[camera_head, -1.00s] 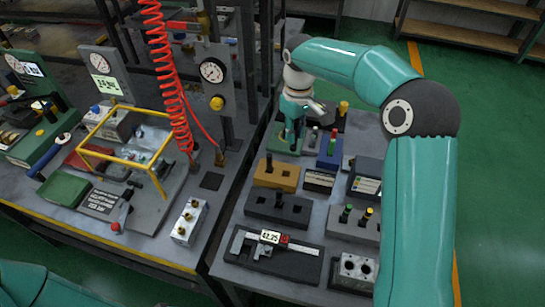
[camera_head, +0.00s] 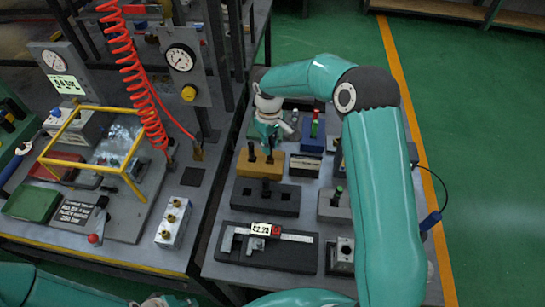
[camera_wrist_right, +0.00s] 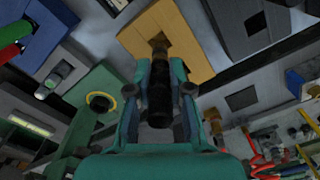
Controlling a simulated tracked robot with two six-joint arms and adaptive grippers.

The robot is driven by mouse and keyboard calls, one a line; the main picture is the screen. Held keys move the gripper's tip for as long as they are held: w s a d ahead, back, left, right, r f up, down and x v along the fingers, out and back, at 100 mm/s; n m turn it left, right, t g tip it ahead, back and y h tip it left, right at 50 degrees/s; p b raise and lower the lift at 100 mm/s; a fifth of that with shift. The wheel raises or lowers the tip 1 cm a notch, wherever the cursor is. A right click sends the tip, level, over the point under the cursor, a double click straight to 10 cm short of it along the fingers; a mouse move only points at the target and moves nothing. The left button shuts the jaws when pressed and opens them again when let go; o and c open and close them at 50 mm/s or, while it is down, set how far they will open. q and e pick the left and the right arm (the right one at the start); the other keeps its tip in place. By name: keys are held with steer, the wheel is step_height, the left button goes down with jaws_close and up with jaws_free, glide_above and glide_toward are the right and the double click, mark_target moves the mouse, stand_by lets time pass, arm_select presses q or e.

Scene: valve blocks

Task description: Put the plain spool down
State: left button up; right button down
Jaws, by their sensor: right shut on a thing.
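My right gripper (camera_head: 268,141) is over the yellow block (camera_head: 246,171), pointing down. It is shut on a dark spool (camera_wrist_right: 159,98), which shows between the fingers in the wrist view. The spool's lower end is close to the square hole in the yellow block (camera_wrist_right: 190,42); I cannot tell whether it has entered. A black peg (camera_head: 251,151) stands at the left part of the yellow block.
A dark block (camera_head: 265,197) with black pegs sits in front of the yellow block, and a caliper tray (camera_head: 265,255) lies nearer. A blue block (camera_head: 312,140) is to the right. A green block with a yellow-ringed hole (camera_wrist_right: 100,103) shows in the wrist view.

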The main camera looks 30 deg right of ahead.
step_height(320, 180, down, 5)
steer(key=b, duration=0.2)
steer(key=shift+b, duration=0.3)
steer(key=shift+r, duration=0.2)
steer(key=c, duration=1.5)
jaws_free()
steer(key=shift+f, duration=0.2)
steer(key=o, duration=0.4)
steer(key=shift+o, duration=0.2)
steer(key=shift+r, duration=0.2)
